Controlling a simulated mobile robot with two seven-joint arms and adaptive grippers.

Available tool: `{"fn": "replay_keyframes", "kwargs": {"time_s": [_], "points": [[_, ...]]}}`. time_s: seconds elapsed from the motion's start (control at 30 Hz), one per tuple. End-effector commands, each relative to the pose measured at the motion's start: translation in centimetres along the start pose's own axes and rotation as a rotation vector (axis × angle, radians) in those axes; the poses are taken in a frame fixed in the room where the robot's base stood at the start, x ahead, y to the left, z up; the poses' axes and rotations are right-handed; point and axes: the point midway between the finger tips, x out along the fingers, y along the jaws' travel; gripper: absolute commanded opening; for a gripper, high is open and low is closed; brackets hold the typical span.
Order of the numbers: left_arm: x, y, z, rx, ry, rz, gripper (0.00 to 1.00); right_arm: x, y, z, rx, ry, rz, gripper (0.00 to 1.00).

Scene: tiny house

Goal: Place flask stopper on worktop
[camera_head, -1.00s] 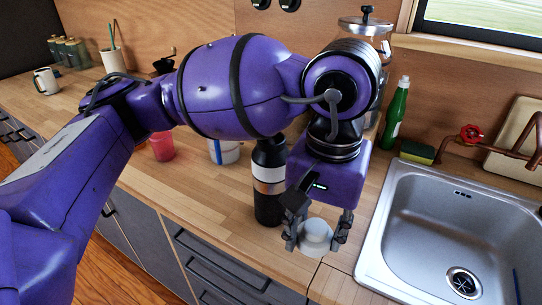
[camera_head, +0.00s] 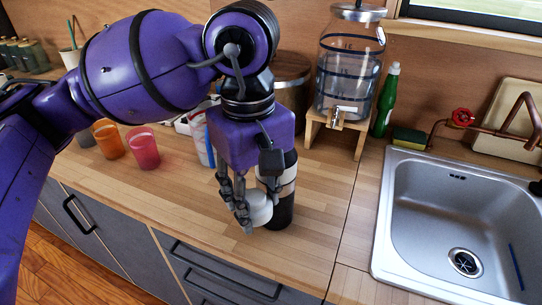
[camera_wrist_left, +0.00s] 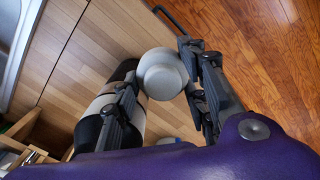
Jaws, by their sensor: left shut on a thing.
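My left gripper (camera_head: 259,208) is shut on the white, rounded flask stopper (camera_head: 261,210), held over the worktop (camera_head: 185,205) near its front edge. In the left wrist view the stopper (camera_wrist_left: 162,74) sits between the fingers, its round face towards the camera. The black flask with a pale band (camera_head: 284,208) stands upright on the worktop, just behind and to the right of the stopper, partly hidden by the gripper. It also shows in the left wrist view (camera_wrist_left: 101,103). I cannot tell whether stopper and flask touch. My right gripper is not in view.
A metal sink (camera_head: 420,205) lies to the right. A glass dispenser (camera_head: 347,70) on a wooden stand and a green bottle (camera_head: 386,100) stand behind. Pink (camera_head: 143,148) and orange (camera_head: 109,138) cups stand at left. Bare worktop lies left and right of the flask.

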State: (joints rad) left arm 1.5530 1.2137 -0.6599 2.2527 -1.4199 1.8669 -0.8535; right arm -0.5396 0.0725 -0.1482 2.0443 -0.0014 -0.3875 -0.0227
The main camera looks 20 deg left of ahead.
Motion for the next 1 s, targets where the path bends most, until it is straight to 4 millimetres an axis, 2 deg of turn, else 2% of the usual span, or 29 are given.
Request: {"fn": "replay_keyframes", "kwargs": {"time_s": [0.27,0.47,1.0], "points": [[-0.8,-1.3,-1.5,-0.470,0.002,0.004,0.14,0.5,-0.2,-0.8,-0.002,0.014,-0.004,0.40],[-1.4,-2.3,-2.4,-0.858,0.004,0.007,0.14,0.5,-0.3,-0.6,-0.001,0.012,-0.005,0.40],[-3.2,-4.7,-4.0,-2.084,0.006,0.023,0.14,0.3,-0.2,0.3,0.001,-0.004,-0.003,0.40]]}}
